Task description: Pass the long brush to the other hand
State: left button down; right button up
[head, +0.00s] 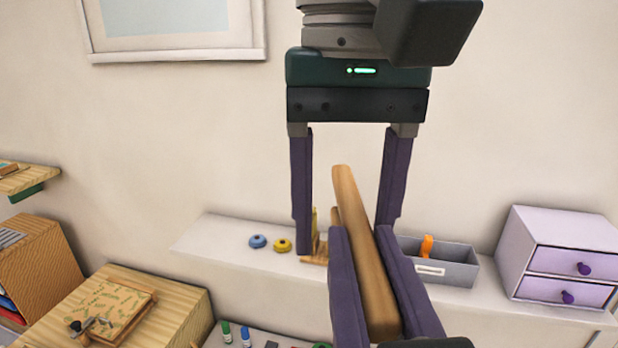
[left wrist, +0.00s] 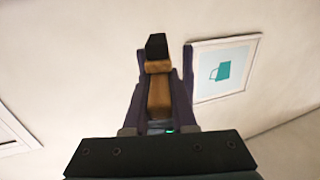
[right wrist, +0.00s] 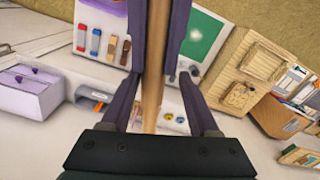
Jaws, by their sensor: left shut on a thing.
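The long brush (head: 362,250) has a pale wooden handle and stands steeply tilted in the head view. My left gripper (head: 360,232) comes up from the bottom of the view and is shut on it. In the left wrist view the brush (left wrist: 158,95) lies between the fingers, with a dark block at its far end. My right gripper (head: 346,238) hangs from above with its fingers wide apart. The handle's rounded top lies between them in the picture, with a gap on each side. In the right wrist view the handle (right wrist: 154,60) runs between the open fingers.
Behind is a white ledge (head: 215,240) with blue (head: 257,241) and yellow (head: 283,245) round items, a grey bin (head: 460,265) and a lilac drawer unit (head: 560,255). A wooden desk (head: 185,305) stands lower left. The air around the grippers is clear.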

jog(key=shift+o, duration=0.6)
jog(key=shift+d, duration=0.1)
jog(key=shift+r, duration=0.1)
